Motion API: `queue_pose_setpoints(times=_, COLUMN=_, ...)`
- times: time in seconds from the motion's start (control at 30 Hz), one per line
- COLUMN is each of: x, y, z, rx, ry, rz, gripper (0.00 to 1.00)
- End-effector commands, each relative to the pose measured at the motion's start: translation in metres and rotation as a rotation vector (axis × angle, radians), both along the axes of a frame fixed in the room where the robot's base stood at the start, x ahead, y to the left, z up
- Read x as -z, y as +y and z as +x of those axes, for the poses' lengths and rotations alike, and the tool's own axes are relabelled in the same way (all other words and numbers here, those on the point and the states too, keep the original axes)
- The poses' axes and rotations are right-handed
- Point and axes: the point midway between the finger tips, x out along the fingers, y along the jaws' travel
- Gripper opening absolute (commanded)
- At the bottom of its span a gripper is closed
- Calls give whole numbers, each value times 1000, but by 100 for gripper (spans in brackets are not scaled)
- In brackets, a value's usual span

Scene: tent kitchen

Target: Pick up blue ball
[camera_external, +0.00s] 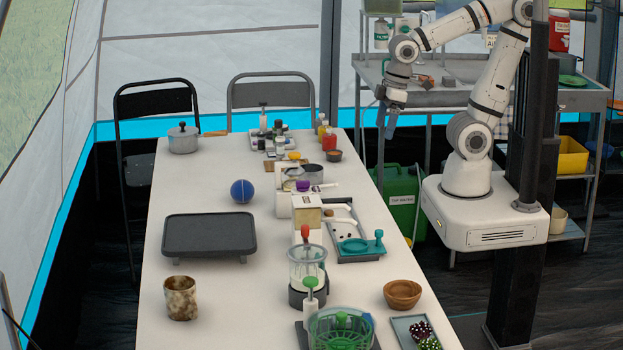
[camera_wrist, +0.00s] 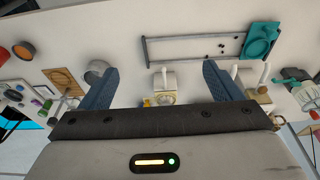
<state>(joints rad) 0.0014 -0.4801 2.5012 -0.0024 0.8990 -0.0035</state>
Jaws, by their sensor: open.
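The blue ball (camera_external: 242,191) rests on the white table, left of its middle line, behind the dark griddle tray. I cannot make it out in the wrist view. My gripper (camera_external: 389,122) is above the right side of the table's far half, well to the right of the ball and higher. In the wrist view my gripper (camera_wrist: 166,82) shows two blue fingers set wide apart with nothing held between them. Below them are the table and several small items.
The white table (camera_external: 210,278) carries a dark griddle tray (camera_external: 210,234) in front of the ball. A lidded pot (camera_external: 183,140) stands at the far left. A cream box (camera_external: 306,214), a blender (camera_external: 307,270) and a grey tray crowd the right side. The surface around the ball is mostly clear.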

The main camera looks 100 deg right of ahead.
Motion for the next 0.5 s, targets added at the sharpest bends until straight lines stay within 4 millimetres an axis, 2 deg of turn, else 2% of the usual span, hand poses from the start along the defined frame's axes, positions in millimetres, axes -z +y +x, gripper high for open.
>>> queue_pose_setpoints(times=0.17, x=0, y=0, z=0, rx=-1, ry=0, rz=0, gripper=85)
queue_pose_setpoints(times=0.27, x=-2, y=-1, z=9, rx=-13, ry=-2, rz=-6, gripper=85)
queue_pose_setpoints(times=0.37, x=-5, y=-4, z=33, rx=-52, ry=-6, rz=-24, gripper=85)
queue_pose_setpoints(times=0.5, x=-8, y=-14, z=92, rx=-151, ry=-19, rz=-72, gripper=85)
